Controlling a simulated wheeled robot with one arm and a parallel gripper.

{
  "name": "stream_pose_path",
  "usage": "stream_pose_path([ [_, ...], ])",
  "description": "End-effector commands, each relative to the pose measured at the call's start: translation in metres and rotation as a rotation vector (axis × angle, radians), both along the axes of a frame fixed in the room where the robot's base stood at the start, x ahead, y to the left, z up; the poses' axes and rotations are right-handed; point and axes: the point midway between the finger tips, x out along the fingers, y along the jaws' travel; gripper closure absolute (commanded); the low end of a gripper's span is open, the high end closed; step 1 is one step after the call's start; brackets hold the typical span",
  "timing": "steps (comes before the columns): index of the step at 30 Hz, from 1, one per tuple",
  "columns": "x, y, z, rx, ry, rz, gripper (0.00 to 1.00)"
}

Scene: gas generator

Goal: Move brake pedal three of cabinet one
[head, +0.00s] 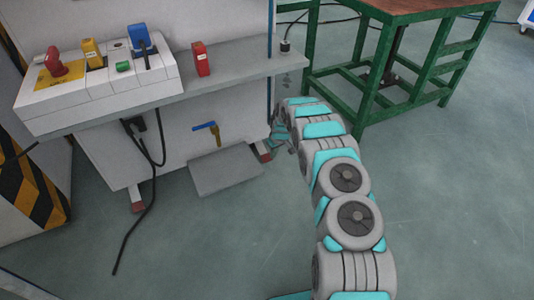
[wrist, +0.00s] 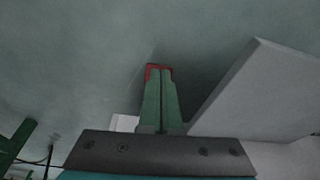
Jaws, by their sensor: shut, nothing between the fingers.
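The cabinet (head: 115,110) stands at the left of the head view. A grey pedal-like plate (head: 225,170) sticks out low at its front, tilted over the floor. I see no number on it, so I cannot tell if it is brake pedal three. My gripper (wrist: 160,72) is shut and empty; its two green fingers lie together in the wrist view. A red patch shows at the fingertips, and I cannot tell what it belongs to. A pale slab (wrist: 260,90) is right of the fingers, apart from them. In the head view my arm's end is low, right of the plate, partly hidden.
A control box (head: 95,80) with red, yellow, green and blue controls sits on a ledge. A red block (head: 200,60) stands beside it. A yellow and blue lever (head: 207,128) is above the plate. A green table (head: 390,60) stands at the right. A black cable (head: 140,215) hangs to open floor.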

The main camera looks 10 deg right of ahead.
Motion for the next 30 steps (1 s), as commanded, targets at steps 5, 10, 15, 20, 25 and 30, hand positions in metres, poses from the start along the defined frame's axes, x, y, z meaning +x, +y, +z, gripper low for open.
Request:
stream_pose_path([
  [5,-0.006,-0.003,0.025,-0.002,0.000,0.001,1.00],
  [10,-0.008,-0.003,0.035,0.000,0.000,0.000,1.00],
  [15,-0.009,-0.003,0.035,0.000,0.000,0.000,1.00],
  [20,-0.009,-0.003,0.035,0.000,0.000,0.001,1.00],
  [25,-0.009,-0.003,0.035,0.000,0.000,0.001,1.00],
  [30,-0.009,-0.004,0.035,0.000,0.000,0.001,1.00],
])
